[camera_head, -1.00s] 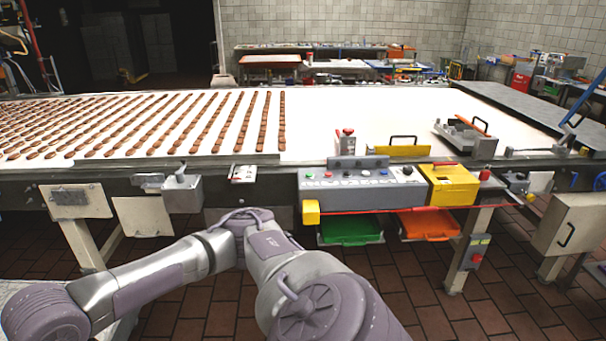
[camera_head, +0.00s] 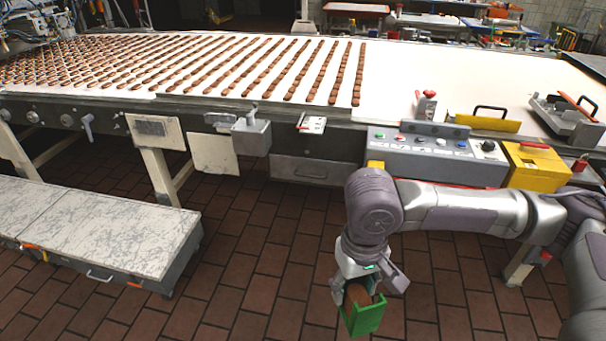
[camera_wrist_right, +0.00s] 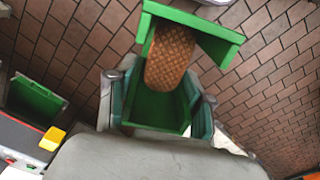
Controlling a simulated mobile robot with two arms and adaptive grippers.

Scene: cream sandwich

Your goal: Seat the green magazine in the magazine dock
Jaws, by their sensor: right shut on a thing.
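The green magazine (camera_head: 366,319) hangs below my right arm in the head view, in front of the conveyor and over the tiled floor. It is an open-sided green channel with brown biscuits inside. My right gripper (camera_head: 360,288) is shut on it. In the right wrist view the magazine (camera_wrist_right: 217,43) lies between the fingers of my right gripper (camera_wrist_right: 160,108), with a patterned brown biscuit (camera_wrist_right: 171,56) in its channel. My left gripper is not in view. I cannot tell which part of the machine is the magazine dock.
A grey control panel (camera_head: 430,147) and a yellow box (camera_head: 538,168) sit on the conveyor's front edge, behind my right arm. Rows of brown biscuits (camera_head: 230,68) cover the belt's left part. A low grey platform (camera_head: 120,228) stands at left. A green tray (camera_wrist_right: 36,103) shows in the wrist view.

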